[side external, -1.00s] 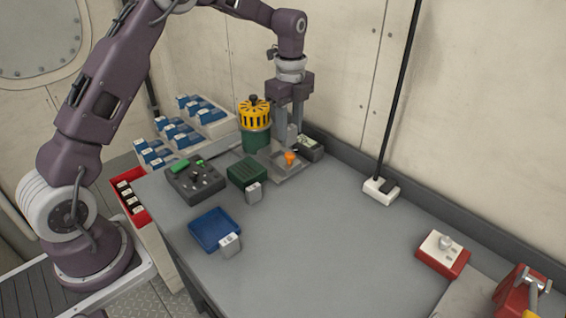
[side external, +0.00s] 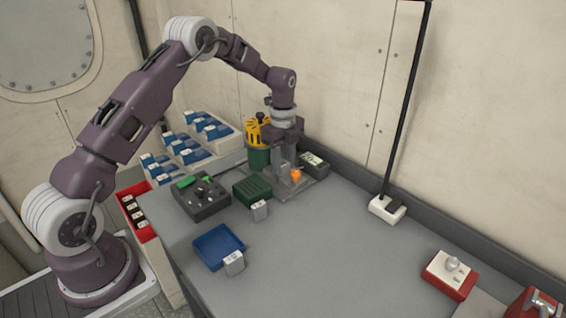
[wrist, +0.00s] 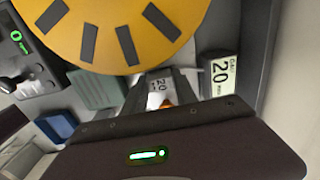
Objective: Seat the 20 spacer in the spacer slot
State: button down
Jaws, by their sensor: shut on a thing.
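My gripper (side external: 283,178) is shut on the small grey 20 spacer, low over the metal fixture plate (side external: 305,184) at the back of the bench. In the wrist view the spacer (wrist: 158,92) shows its "20" label between the fingers. An orange part (side external: 296,175) of the fixture sits right beside the fingers. The slot itself is hidden by the gripper and spacer, so I cannot tell whether the spacer is inside it or just above. A small display block (side external: 314,164) behind the fixture reads 20 in the wrist view (wrist: 220,74).
A green canister with a slotted yellow top (side external: 257,150) stands close left of the gripper. A green ribbed block (side external: 253,190), a dark control box (side external: 200,197) and a blue tray (side external: 208,246) are nearer. Grey blocks stand beside them.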

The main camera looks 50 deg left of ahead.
aim_at(283, 164)
jog(key=c, duration=1)
grip_release()
jog(key=shift+f, duration=0.1)
jog(key=shift+o, duration=0.2)
notch_tip(283, 164, up, 12)
jog(key=r, duration=0.1)
jog(key=s+d+r+n+t, duration=0.2)
jog(key=s+d+r+n, duration=0.25)
jog(key=s+r, duration=0.35)
jog(key=s+d+r+n+t, duration=0.1)
jog(key=s+d+r+n, duration=0.45)
jog(key=s, duration=0.45)
jog(key=s+d+f+n+t, duration=0.1)
jog(key=s+n, duration=0.3)
jog(key=s, duration=0.4)
jog(key=s+d+f+n+t, duration=0.1)
jog(key=s+n, duration=0.3)
jog(key=s, duration=0.4)
jog(key=shift+s+d+f+t, duration=0.2)
jog(key=shift+d+f+t, duration=0.1)
jog(key=shift+d+f, duration=0.45)
